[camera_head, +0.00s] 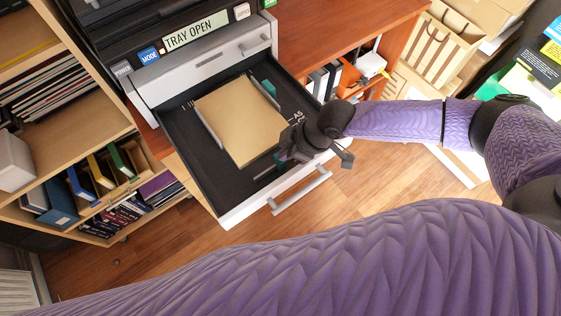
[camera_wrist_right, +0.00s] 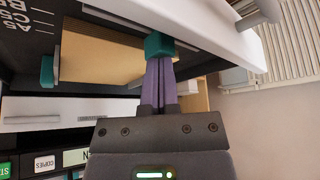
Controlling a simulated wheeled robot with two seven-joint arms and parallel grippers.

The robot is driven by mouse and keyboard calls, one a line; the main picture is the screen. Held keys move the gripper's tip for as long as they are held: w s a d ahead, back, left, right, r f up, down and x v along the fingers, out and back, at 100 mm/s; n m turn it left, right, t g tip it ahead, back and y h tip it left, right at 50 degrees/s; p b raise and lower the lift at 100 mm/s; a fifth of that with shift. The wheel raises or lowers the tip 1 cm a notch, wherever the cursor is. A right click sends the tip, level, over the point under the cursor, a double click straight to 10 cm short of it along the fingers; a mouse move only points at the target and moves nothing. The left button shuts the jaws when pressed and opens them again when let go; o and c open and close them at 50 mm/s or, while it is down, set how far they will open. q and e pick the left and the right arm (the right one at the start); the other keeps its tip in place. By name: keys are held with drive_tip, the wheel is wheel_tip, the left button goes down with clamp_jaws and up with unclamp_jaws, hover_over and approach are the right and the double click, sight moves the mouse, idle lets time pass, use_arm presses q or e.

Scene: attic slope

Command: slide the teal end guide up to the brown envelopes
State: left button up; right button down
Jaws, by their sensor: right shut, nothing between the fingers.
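The brown envelopes (camera_head: 240,120) lie as a flat stack in the open dark tray (camera_head: 190,150). They also show in the wrist view (camera_wrist_right: 95,55). A teal guide (camera_wrist_right: 159,45) stands at my right gripper's fingertips, near the tray's white front; it looks like the end guide. In the head view my right gripper (camera_head: 286,154) is over the tray's front part and largely hides this guide. The gripper's fingers (camera_wrist_right: 160,62) are closed together and empty, tips at the teal block; contact is unclear. A second teal piece (camera_wrist_right: 46,70) stands at another edge of the envelopes. My left gripper is out of view.
The tray's white front with its handle (camera_head: 300,190) borders the work area. The machine's panel with a "TRAY OPEN" display (camera_head: 195,33) is behind the tray. Bookshelves (camera_head: 80,150) stand at the left and a wooden cabinet (camera_head: 310,25) at the right.

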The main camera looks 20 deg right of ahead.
drive_tip(key=shift+w+a+f+b, duration=0.15)
drive_tip(key=shift+w+b, duration=0.05)
drive_tip(key=shift+w, duration=0.15)
drive_tip(key=shift+w+a+f+b, duration=0.1)
drive_tip(key=shift+w+f+b, duration=0.1)
drive_tip(key=shift+w, duration=0.1)
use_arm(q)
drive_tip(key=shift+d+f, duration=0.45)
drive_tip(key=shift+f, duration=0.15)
use_arm(e)
drive_tip(key=shift+w+r, duration=0.1)
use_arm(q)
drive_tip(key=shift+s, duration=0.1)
use_arm(e)
drive_tip(key=shift+w, duration=0.1)
drive_tip(key=shift+w+a+b, duration=0.25)
drive_tip(key=shift+w+b, duration=0.25)
drive_tip(key=shift+w, duration=0.05)
drive_tip(key=shift+w+a+b, duration=0.2)
drive_tip(key=shift+w+b, duration=0.15)
drive_tip(key=shift+w, duration=0.15)
drive_tip(key=shift+w+a, duration=0.1)
drive_tip(key=shift+w, duration=0.1)
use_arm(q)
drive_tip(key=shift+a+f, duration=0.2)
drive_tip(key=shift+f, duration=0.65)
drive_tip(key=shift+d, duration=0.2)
